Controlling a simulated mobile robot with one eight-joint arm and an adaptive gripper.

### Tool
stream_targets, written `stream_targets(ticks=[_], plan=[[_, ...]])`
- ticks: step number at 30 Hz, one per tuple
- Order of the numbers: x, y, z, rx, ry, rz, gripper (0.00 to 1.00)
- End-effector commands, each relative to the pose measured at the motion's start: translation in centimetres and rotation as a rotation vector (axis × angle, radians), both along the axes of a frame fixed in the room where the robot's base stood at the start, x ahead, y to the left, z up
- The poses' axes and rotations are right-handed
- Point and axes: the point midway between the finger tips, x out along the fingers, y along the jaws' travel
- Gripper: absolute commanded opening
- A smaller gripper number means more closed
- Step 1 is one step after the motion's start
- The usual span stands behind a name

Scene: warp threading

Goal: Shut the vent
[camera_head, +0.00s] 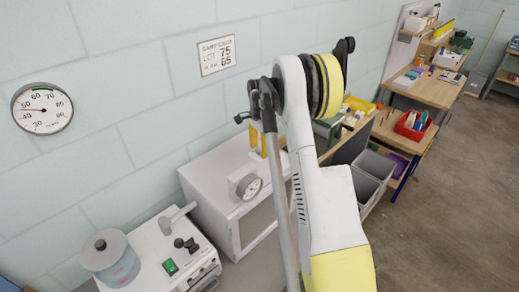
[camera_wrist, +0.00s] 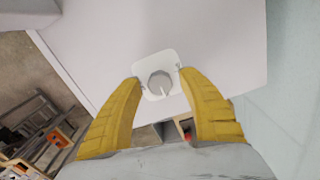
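The vent appears to be the round grey knob (camera_wrist: 160,83) on a small white square plate in the wrist view. It has a pale pointer line and sits on a broad white surface. My gripper (camera_wrist: 160,79) is open, with its yellow fingertips apart on the left and right of the knob in the picture. I cannot tell whether they touch it. In the head view my gripper (camera_head: 265,144) points down over the white cabinet (camera_head: 212,190), partly behind my arm. The knob's plate is not clear there.
A white machine with a green switch (camera_head: 170,267) and a lidded jar (camera_head: 110,258) stand left of the cabinet. A wall gauge (camera_head: 42,108) and sign (camera_head: 217,55) hang behind. Grey bins (camera_head: 368,186) and a red tray (camera_head: 412,126) are to the right.

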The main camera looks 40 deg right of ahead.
Motion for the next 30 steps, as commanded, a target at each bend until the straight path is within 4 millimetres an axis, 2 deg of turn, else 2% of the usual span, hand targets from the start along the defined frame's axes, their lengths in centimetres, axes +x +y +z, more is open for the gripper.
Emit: stream_targets(ticks=[1, 4, 17, 30], plan=[[0.0, 0.0, 0.01, 0.0, 0.0, 0.0, 0.31], [0.0, 0.0, 0.02, 0.0, 0.0, 0.0, 0.0], [-0.01, 0.0, -0.1, 0.0, 0.0, 0.062, 0.0], [0.0, 0.0, -0.25, 0.0, 0.0, 0.411, 0.0]])
